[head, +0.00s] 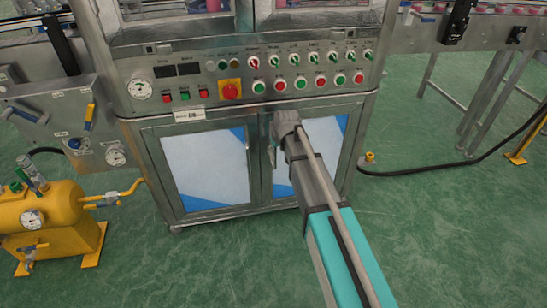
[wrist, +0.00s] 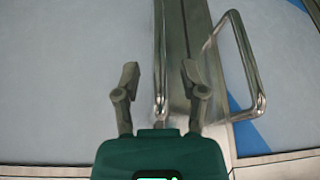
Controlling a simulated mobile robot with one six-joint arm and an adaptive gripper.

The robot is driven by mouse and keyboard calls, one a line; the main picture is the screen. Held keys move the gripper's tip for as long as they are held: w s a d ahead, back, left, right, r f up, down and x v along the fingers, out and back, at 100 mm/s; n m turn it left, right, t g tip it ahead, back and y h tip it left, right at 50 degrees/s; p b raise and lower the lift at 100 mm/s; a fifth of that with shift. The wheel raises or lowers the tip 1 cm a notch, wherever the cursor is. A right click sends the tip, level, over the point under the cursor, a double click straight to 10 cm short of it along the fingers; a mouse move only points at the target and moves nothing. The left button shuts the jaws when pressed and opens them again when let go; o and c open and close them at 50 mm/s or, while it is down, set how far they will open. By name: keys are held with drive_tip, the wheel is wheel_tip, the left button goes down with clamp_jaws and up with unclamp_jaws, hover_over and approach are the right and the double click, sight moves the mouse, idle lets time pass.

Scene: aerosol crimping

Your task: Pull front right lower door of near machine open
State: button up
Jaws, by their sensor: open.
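The near machine has two lower front doors with pale panels and blue corners. The front right lower door (head: 326,135) looks closed and is partly hidden by my arm in the head view. Its looped metal handle (wrist: 259,85) shows in the wrist view, right of my gripper (wrist: 160,75). My gripper is open and empty. Between its fingers in that view is another upright metal bar (wrist: 160,60), which looks like the left door's handle. I cannot tell how far ahead of the fingertips it is. In the head view my gripper (head: 284,120) is by the doors' top inner corners.
The left lower door (head: 205,165) looks closed. A button panel (head: 250,75) with a red emergency stop (head: 231,89) is just above the doors. A yellow tank (head: 60,220) stands left, and a black cable (head: 440,168) lies right. The green floor in front is clear.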

drive_tip(key=shift+b+x, duration=1)
drive_tip(key=shift+x, duration=0.4)
drive_tip(key=shift+c, duration=0.3)
clamp_jaws()
drive_tip(key=shift+s+a, duration=0.1)
drive_tip(key=shift+a, duration=0.2)
drive_tip(key=shift+s+d, duration=0.1)
drive_tip(key=shift+s, duration=0.05)
